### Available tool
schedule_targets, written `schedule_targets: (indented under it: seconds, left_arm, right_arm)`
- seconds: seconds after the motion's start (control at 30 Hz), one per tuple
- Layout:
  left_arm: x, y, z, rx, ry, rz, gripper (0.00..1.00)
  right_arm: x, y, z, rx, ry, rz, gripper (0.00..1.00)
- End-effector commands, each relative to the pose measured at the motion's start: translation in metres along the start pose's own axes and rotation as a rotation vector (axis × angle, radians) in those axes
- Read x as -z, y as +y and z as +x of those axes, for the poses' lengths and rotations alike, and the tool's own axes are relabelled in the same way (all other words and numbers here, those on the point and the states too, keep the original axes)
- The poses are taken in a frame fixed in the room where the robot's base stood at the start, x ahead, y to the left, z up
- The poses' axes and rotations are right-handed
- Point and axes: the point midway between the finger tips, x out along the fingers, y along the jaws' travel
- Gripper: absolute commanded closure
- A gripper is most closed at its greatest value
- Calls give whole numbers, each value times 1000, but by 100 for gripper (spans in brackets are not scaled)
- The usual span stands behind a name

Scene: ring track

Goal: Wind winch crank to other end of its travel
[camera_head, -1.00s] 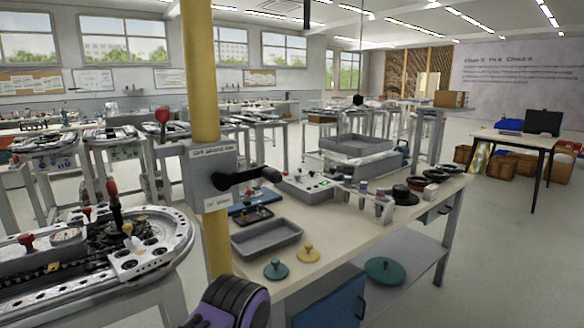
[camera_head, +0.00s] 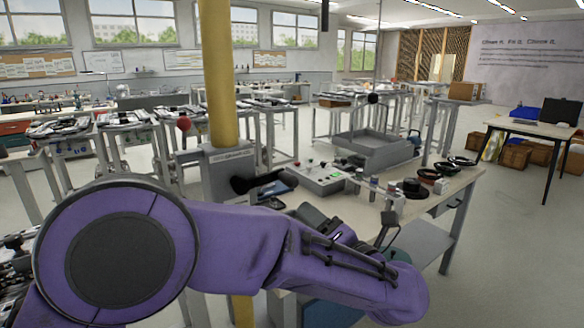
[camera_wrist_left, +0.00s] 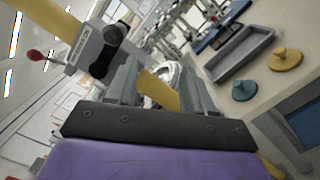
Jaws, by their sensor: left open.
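The winch is a grey box (camera_head: 214,168) fixed to a yellow post (camera_head: 221,80). Its black crank (camera_head: 258,182) points to the right from the box front. In the left wrist view, the crank (camera_wrist_left: 108,48) shows at upper left, close to one finger in the picture but not between the fingers. My left gripper (camera_head: 356,228) is open and empty, partly hidden by my purple forearm, to the right of and below the crank in the head view. In the wrist view the yellow post shows behind the open left gripper (camera_wrist_left: 160,90). My right gripper is not seen.
A red ball on a lever (camera_head: 184,124) stands left of the winch box. A workbench (camera_head: 462,184) behind my arm holds a control box (camera_head: 318,178) and several dark rings. In the wrist view, a grey tray (camera_wrist_left: 240,54) and knobbed discs lie on the bench.

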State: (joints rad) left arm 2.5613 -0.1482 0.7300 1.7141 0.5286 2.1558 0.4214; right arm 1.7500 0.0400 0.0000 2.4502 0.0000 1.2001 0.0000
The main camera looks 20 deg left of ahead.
Motion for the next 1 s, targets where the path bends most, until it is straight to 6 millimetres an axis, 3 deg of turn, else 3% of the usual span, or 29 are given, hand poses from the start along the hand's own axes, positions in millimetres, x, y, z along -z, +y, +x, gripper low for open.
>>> schedule_targets:
  seconds: [0.03, 0.1, 0.2, 0.27, 0.63, 0.8, 1.0]
  left_arm:
    - [-17, 30, -14, -11, 33, -121, 48]
    - [-27, 53, -30, -14, 75, -241, 48]
    - [-31, 66, -36, -13, 103, -311, 48]
    - [-30, 67, -29, -12, 108, -316, 48]
    - [-22, 67, 49, -11, 105, -309, 48]
    - [-20, 65, 64, -12, 102, -309, 48]
    - [-19, 64, 66, -13, 101, -309, 48]
  right_arm:
    - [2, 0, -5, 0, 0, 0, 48]
    - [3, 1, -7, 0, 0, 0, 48]
    - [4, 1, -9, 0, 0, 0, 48]
    - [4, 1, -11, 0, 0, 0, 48]
    - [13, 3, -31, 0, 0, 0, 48]
    - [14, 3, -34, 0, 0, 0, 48]
    - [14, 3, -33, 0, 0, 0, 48]
